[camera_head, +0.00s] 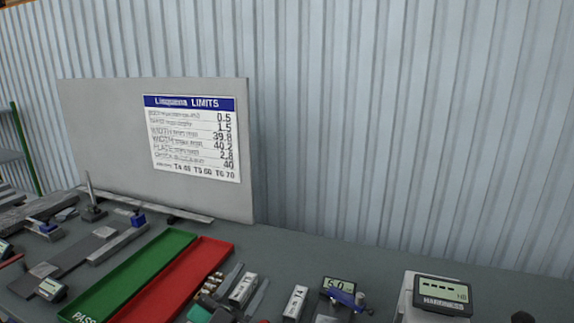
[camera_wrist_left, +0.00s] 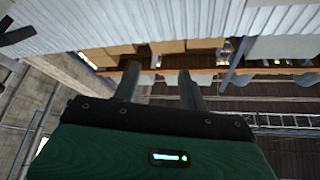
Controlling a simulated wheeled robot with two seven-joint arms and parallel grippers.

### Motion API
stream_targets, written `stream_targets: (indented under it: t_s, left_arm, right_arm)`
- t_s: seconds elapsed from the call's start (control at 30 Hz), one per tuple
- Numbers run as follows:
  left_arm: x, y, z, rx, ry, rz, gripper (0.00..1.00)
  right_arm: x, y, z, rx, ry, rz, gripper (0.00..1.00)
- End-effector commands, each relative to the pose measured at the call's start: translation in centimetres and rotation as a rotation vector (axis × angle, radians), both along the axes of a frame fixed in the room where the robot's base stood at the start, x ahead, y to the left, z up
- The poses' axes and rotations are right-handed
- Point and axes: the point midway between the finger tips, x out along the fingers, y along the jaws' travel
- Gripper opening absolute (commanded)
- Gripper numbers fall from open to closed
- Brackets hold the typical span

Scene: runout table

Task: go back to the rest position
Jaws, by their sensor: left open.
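My left gripper (camera_head: 253,274) shows at the bottom middle of the head view, its green body partly cut off by the lower edge. Its two grey fingers point up and away, spread apart. A white labelled block (camera_head: 243,290) appears between them in the picture, but it seems to stand on the table beyond. In the left wrist view the gripper (camera_wrist_left: 159,68) is open with nothing between its fingers. My right gripper is not in view.
The table (camera_head: 300,254) holds a green tray (camera_head: 130,277), a red tray (camera_head: 180,283), another white block (camera_head: 295,302), a gauge (camera_head: 340,287) and a hardness tester (camera_head: 440,292). A limits board (camera_head: 100,130) stands behind. The wrist view shows shelves with boxes (camera_wrist_left: 165,47).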

Motion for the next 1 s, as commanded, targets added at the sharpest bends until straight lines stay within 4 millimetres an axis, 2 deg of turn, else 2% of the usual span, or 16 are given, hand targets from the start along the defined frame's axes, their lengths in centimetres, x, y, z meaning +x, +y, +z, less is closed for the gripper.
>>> stream_targets:
  t_s: [0.03,0.17,0.27,0.37,0.4,0.5,0.6,0.7,0.9,0.97,1.0]
  left_arm:
    - [0.1,1.8,-1.7,-0.035,0.09,0.081,0.43]
    - [-0.2,6.2,-6.9,-0.078,0.339,0.277,0.43]
    - [-1.8,9.2,-11.8,-0.079,0.555,0.403,0.43]
    - [-4.7,11.7,-16.8,-0.055,0.786,0.498,0.43]
    - [-6.2,12.5,-18.8,-0.039,0.882,0.526,0.43]
    - [-10.4,13.9,-23.0,0.01,1.104,0.571,0.43]
    - [-14.4,14.7,-25.9,0.06,1.284,0.584,0.43]
    - [-18.1,15.2,-27.9,0.108,1.435,0.579,0.43]
    - [-25.0,15.5,-30.3,0.197,1.688,0.532,0.43]
    - [-27.0,15.5,-30.8,0.222,1.759,0.51,0.43]
    - [-26.3,15.4,-32.0,0.226,1.755,0.511,0.43]
  right_arm:
    - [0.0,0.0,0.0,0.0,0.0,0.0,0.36]
    - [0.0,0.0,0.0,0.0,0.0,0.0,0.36]
    - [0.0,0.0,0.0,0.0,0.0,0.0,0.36]
    - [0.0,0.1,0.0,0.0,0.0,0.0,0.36]
    - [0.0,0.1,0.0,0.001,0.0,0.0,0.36]
    - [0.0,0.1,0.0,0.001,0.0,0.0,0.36]
    - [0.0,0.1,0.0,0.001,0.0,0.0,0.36]
    - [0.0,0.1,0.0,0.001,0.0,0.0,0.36]
    - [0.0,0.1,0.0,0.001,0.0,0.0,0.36]
    - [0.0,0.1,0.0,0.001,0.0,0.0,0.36]
    - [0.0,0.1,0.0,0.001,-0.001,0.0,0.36]
